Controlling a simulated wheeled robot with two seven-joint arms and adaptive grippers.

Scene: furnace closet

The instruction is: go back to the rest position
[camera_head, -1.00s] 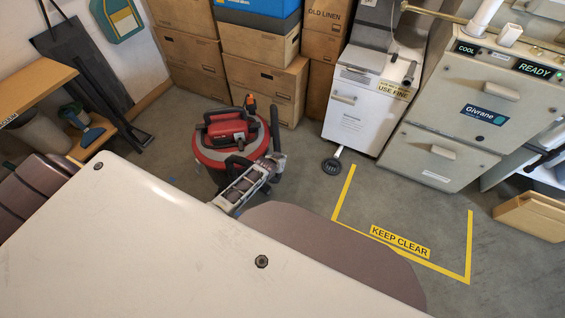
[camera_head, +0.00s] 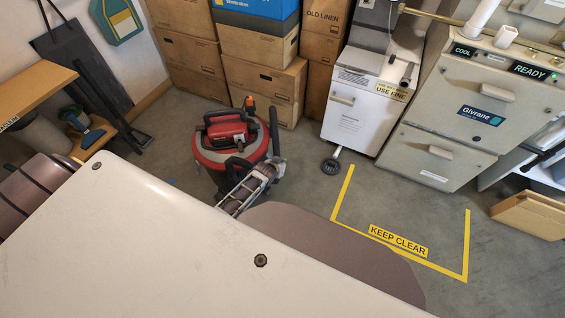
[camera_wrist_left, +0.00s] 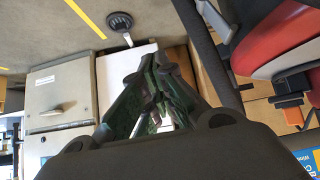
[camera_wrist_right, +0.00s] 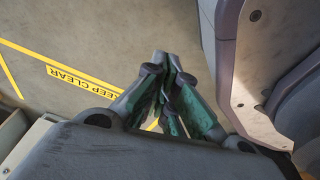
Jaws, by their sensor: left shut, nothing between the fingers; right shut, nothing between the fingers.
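My left gripper (camera_head: 266,170) shows in the head view just past the edge of my white body, in front of the red vacuum. In the left wrist view its fingers (camera_wrist_left: 160,68) are together with nothing between them. My left arm's mauve links show at the left edge of the head view. My right gripper (camera_wrist_right: 166,66) is out of the head view. In the right wrist view its fingers are closed and empty above the grey floor, beside the yellow floor marking.
A red vacuum (camera_head: 228,140) stands close to my left gripper. Behind are stacked cardboard boxes (camera_head: 268,82), a white cabinet (camera_head: 350,118) and the furnace (camera_head: 470,110). A wooden shelf (camera_head: 38,88) is at left. The yellow KEEP CLEAR area (camera_head: 398,241) holds bare floor.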

